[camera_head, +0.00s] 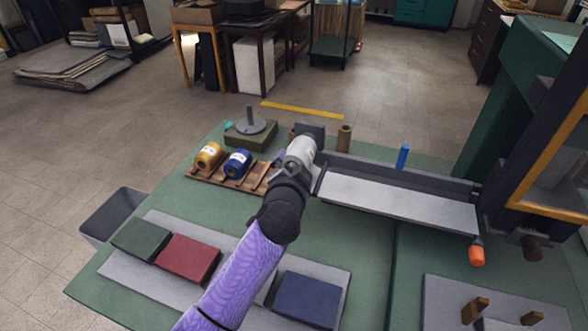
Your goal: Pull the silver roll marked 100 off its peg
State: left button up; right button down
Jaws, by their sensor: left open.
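A wooden rack (229,184) on the green table holds a gold roll (208,157) and a blue roll (238,165), each with a pale label. I cannot make out a silver roll marked 100 or its peg for certain; my arm covers the rack's right end. A pale grey-white piece shows along my left wrist, and I cannot tell whether it is wrist or roll. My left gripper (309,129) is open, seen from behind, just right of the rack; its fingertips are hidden. My right gripper is out of view.
A grey metal trough (398,202) with a blue peg-like part (403,156) lies right of the gripper. A green box with a grey spindle (250,125) stands behind the rack. Green (142,239), red (188,259) and navy (308,300) blocks lie in front.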

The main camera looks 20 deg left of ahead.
pick_arm(q)
jog(key=shift+b+x, duration=0.4)
jog(key=shift+x, duration=1.15)
jog(key=c, duration=1.1)
jog(key=shift+s+r+p, duration=0.25)
jog(key=shift+s+p, duration=0.05)
jog(key=shift+p, duration=0.25)
jog(key=shift+s+r+p, duration=0.15)
jog(key=shift+s+p, duration=0.5)
jog(key=s+p, duration=0.2)
jog(key=s, duration=0.2)
jog(key=s+p, duration=0.2)
jog(key=s, duration=0.3)
jog(key=s+r+p, duration=0.1)
jog(key=s+p, duration=0.1)
jog(key=s, duration=0.2)
jog(key=shift+s+a, duration=0.3)
jog(key=shift+s, duration=0.05)
jog(key=shift+s, duration=0.1)
